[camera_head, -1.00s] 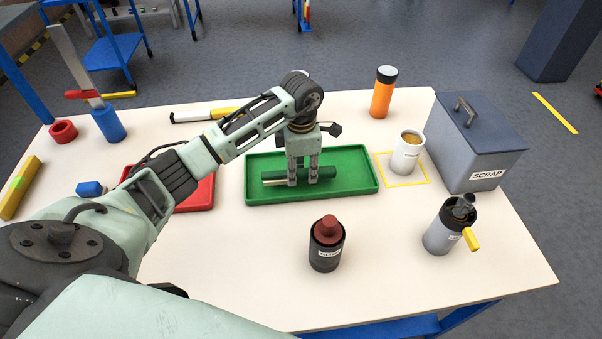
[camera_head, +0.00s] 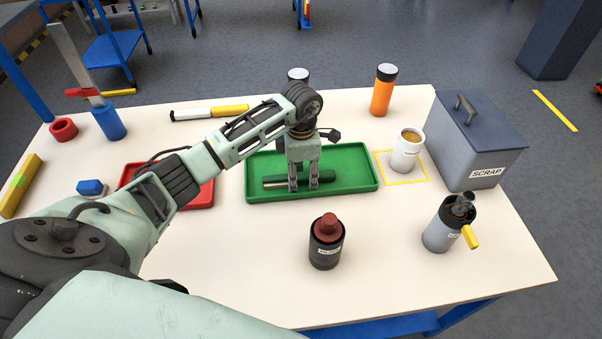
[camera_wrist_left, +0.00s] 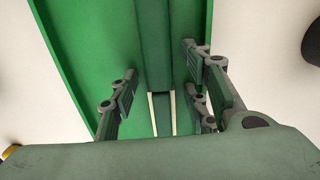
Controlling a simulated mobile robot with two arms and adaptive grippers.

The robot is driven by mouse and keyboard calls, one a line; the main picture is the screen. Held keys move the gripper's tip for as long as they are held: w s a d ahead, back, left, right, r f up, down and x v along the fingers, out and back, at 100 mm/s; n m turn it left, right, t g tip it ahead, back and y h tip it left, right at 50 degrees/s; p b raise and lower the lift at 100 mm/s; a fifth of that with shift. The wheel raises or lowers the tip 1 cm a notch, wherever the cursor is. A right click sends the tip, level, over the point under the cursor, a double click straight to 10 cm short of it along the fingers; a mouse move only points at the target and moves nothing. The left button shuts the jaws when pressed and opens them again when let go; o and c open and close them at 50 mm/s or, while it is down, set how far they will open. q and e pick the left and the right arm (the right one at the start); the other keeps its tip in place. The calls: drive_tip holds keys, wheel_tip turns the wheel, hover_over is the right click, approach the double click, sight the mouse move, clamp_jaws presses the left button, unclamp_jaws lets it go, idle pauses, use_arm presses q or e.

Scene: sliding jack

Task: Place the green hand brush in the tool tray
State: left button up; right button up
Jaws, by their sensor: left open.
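The green hand brush (camera_head: 273,181) lies in the green tray (camera_head: 358,182), roughly along its long side. In the left wrist view, the brush's dark green body (camera_wrist_left: 153,45) runs between my fingers, and pale strips, perhaps bristles, show at its lower end. My left gripper (camera_head: 303,187) is open and points down into the tray. Its fingers stand on both sides of the brush, with gaps visible in the left wrist view (camera_wrist_left: 165,97). The fingers hide part of the brush in the head view. My right gripper is not in view.
A red tray (camera_head: 200,196) is left of the green one, partly behind my arm. A dark red-topped canister (camera_head: 326,243) stands in front. A white mug (camera_head: 406,150), grey scrap bin (camera_head: 480,150), and grey canister (camera_head: 440,236) are right. An orange bottle (camera_head: 382,92) stands behind.

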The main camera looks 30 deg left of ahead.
sight(301, 175)
use_arm(q)
drive_tip(key=shift+r, duration=0.2)
drive_tip(key=shift+w+r, duration=0.1)
drive_tip(key=shift+r, duration=0.2)
wheel_tip(301, 175, up, 11)
drive_tip(key=b, duration=0.2)
drive_tip(key=shift+r, duration=0.15)
